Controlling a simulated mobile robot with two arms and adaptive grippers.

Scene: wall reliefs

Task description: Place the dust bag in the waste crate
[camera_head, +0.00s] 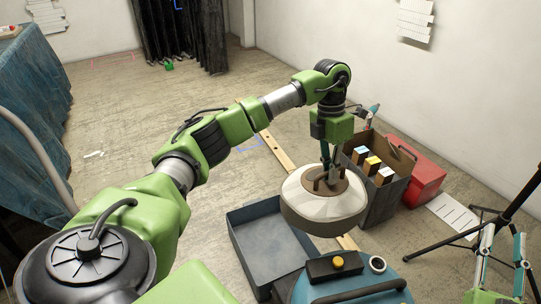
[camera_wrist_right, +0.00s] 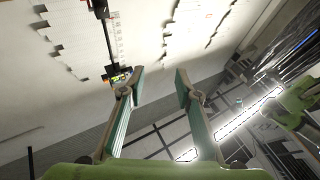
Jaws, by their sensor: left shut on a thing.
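My left gripper (camera_head: 328,178) is shut on the brown collar on top of the dust bag (camera_head: 318,212), a round, off-white body. It hangs roughly upright in the air. An open, empty blue-grey crate (camera_head: 245,255), which looks like the waste crate, is on the floor below and left of the bag in the head view. The bag hides part of what is behind it. My right gripper (camera_head: 503,268) is at the lower right of the head view. In the right wrist view (camera_wrist_right: 158,85) its teal fingers are apart with nothing between them.
A dark grey bin (camera_head: 380,205) with several small boxes stands right of the bag, beside a red case (camera_head: 425,178). A blue machine (camera_head: 375,290) with a yellow button is in front. A black tripod (camera_head: 500,220) stands at the right. The floor at left is mostly clear.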

